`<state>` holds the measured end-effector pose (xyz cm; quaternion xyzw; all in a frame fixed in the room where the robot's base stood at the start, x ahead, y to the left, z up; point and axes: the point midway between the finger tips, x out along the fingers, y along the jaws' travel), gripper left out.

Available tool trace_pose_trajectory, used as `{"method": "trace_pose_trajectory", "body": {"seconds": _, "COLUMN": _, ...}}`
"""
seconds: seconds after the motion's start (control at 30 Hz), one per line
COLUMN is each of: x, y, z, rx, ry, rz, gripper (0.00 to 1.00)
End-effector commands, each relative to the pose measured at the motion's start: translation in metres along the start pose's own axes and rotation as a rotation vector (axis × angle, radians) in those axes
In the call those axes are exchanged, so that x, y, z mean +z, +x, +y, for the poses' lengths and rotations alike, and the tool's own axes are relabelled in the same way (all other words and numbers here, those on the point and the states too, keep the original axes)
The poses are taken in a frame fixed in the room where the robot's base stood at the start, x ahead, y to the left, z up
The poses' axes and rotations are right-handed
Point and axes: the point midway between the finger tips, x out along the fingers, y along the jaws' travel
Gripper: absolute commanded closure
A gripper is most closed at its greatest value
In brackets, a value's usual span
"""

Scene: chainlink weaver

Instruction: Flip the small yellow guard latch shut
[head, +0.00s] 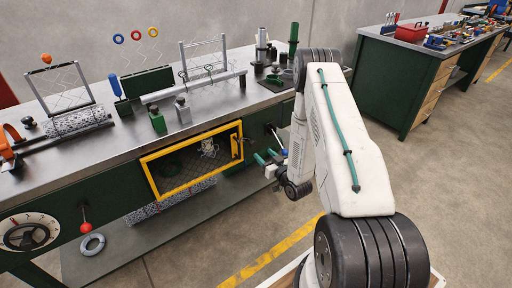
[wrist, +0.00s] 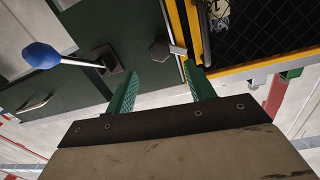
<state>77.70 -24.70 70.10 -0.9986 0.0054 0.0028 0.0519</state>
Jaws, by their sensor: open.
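The yellow-framed mesh guard (head: 146,174) sits on the front of the green bench. A small yellow latch piece with a dark part (head: 236,147) shows at its right edge. In the wrist view the yellow guard edge (wrist: 175,22) runs down to just above my fingertips, beside a dark handle (wrist: 204,38). A grey hexagonal knob (wrist: 159,49) with a short pale bar stands left of that edge. Which of these parts is the latch is unclear there. My gripper (head: 265,156) is open and empty, right of the guard; its green fingers (wrist: 160,72) are apart, below the knob.
A blue-knobbed lever (head: 284,152) sticks out close to my gripper; its blue ball (wrist: 42,56) is at upper left in the wrist view. A red-knobbed lever (head: 86,225) and a dial (head: 28,232) are farther left. The floor in front is clear.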

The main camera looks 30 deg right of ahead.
Motion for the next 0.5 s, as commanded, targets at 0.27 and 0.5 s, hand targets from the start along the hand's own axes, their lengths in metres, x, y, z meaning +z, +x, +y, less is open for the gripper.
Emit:
{"method": "trace_pose_trajectory", "body": {"seconds": 0.27, "x": 0.000, "y": 0.035, "z": -0.001, "rx": -0.002, "ry": 0.001, "rz": 0.010, "gripper": 0.46}}
{"method": "trace_pose_trajectory", "body": {"seconds": 0.5, "x": 0.000, "y": 0.067, "z": -0.001, "rx": -0.002, "ry": 0.002, "rz": 0.008, "gripper": 0.46}}
